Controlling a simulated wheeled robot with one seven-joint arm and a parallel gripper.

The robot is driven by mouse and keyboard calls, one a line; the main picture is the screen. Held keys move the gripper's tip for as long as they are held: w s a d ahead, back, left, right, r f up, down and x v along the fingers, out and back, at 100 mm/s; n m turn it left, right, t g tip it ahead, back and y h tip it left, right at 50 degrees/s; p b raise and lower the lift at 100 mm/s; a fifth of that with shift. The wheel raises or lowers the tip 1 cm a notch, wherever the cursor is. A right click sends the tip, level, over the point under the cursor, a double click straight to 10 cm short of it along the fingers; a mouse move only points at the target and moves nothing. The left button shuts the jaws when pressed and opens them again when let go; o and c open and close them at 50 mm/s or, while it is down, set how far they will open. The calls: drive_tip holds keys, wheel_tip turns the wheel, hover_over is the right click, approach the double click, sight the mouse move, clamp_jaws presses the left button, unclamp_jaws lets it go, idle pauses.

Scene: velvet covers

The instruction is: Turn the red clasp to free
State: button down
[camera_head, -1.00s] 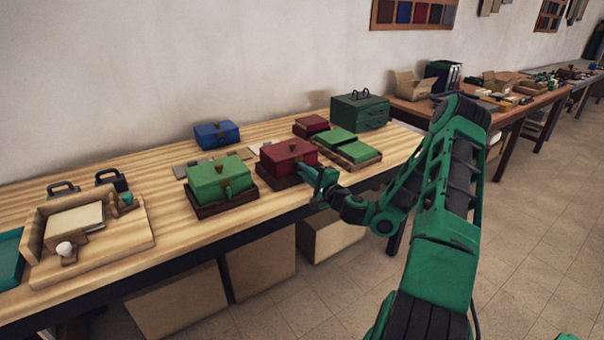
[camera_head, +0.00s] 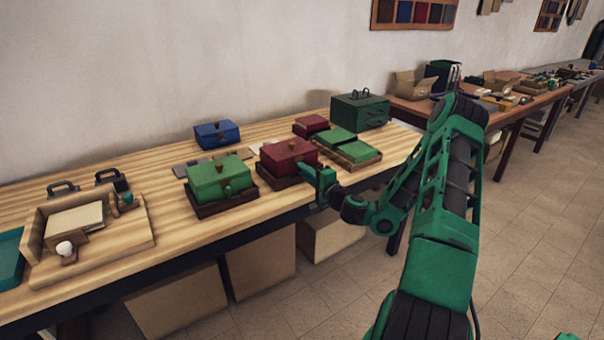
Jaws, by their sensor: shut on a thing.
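The red box (camera_head: 284,157) sits on a dark base on the wooden bench, right of the green box (camera_head: 214,178). Its lid looks shut. My gripper (camera_head: 304,170) is at the front right of the red box, with its fingertips against the front face. It is shut on the red box's clasp, which is mostly hidden by the fingers at this small size. I cannot tell the clasp's angle. The green box shows a small clasp on its front.
A blue box (camera_head: 216,134) stands behind. Green flat boxes (camera_head: 357,151) lie to the right, near a dark green case (camera_head: 360,111). A wooden tray (camera_head: 142,237) is at the left. Cardboard boxes (camera_head: 333,235) stand under the bench.

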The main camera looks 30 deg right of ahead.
drive_tip(key=c, duration=1.8)
unclamp_jaws()
drive_tip(key=shift+a+f, duration=0.1)
drive_tip(key=s, duration=1)
drive_tip(key=shift+s+d, duration=0.25)
drive_tip(key=shift+s, duration=0.1)
